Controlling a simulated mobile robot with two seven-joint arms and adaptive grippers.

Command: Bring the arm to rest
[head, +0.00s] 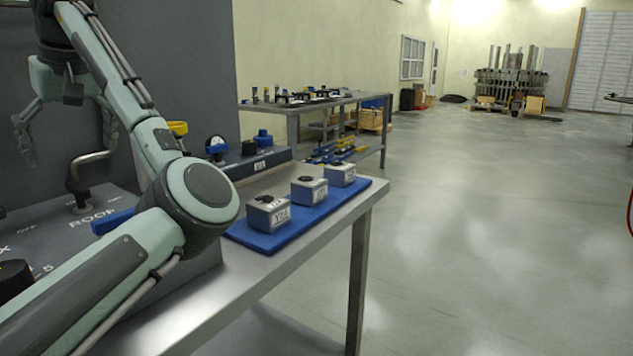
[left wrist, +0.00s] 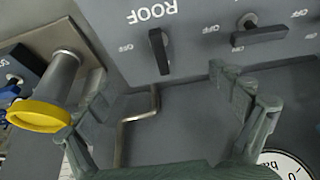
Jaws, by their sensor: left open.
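My left arm comes in from the left in the head view and bends back toward the upper left. My left gripper (head: 68,150) hangs there, fingers apart and empty, in front of the dark wall panel. In the left wrist view its two fingers (left wrist: 168,110) are spread wide with nothing between the tips. Behind them lie the grey panel marked ROOF (left wrist: 190,75), a black lever (left wrist: 158,50) and a bent metal rod (left wrist: 135,120). No contact with these shows. My right gripper is in neither view.
Three grey labelled boxes (head: 268,212) stand on a blue mat (head: 250,238) on the metal table (head: 295,262). A bent crank (head: 75,180) rises from the panel near the arm. A yellow-rimmed cylinder (left wrist: 60,80) is beside one finger. The floor (head: 480,240) at right is open.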

